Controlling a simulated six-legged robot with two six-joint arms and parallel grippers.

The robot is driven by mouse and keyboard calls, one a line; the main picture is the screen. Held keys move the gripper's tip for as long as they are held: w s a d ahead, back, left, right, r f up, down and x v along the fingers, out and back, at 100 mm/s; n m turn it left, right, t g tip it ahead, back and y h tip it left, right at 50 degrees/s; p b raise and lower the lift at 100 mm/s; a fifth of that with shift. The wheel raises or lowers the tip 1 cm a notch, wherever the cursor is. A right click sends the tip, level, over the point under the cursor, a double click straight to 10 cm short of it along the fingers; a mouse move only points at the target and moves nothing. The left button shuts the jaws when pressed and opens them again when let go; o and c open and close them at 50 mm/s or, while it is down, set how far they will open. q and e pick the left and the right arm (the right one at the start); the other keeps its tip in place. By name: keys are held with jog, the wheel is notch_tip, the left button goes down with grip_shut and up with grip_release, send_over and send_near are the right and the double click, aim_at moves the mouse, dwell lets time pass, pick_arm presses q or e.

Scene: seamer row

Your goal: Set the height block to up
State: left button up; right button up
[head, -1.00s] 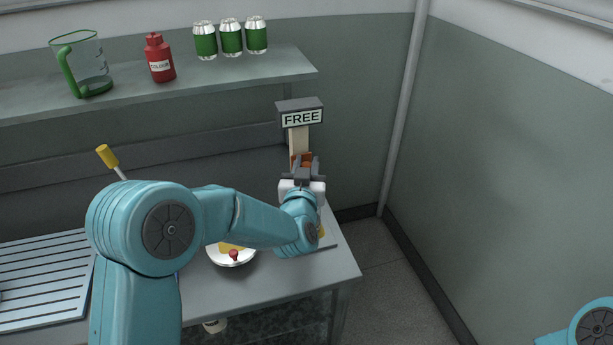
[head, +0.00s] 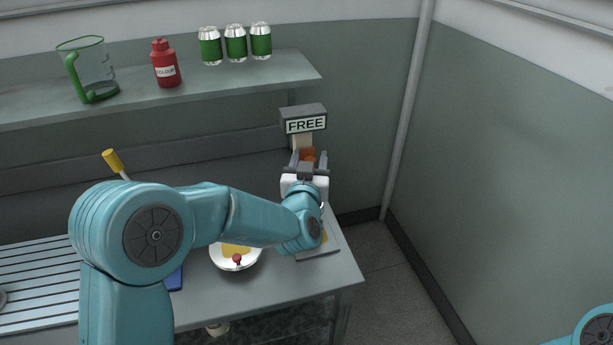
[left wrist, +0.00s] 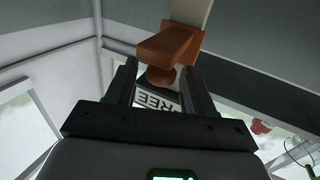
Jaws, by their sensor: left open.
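The height block is an orange-brown block (left wrist: 168,45) with a round knob, on a pale upright post (left wrist: 190,10) in the left wrist view. In the head view a little of the orange block (head: 309,154) shows below a grey sign (head: 304,118) reading FREE; my gripper hides the rest. The sign (left wrist: 158,102) appears upside down between my fingers in the left wrist view. My left gripper (head: 308,158) is open, its fingers pointing at the block. In the left wrist view its fingertips (left wrist: 159,72) lie on either side of the knob; contact cannot be told. My right gripper is out of view.
A yellow-handled lever (head: 112,160) stands to the left. The shelf above holds a jug (head: 95,75), a red bottle (head: 165,68) and green cans (head: 235,45).

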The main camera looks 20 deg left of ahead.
pick_arm(q)
jog(key=b+v, duration=0.2)
jog(key=v, duration=1.3)
jog(key=shift+s+b, duration=0.35)
jog(key=shift+b, duration=0.05)
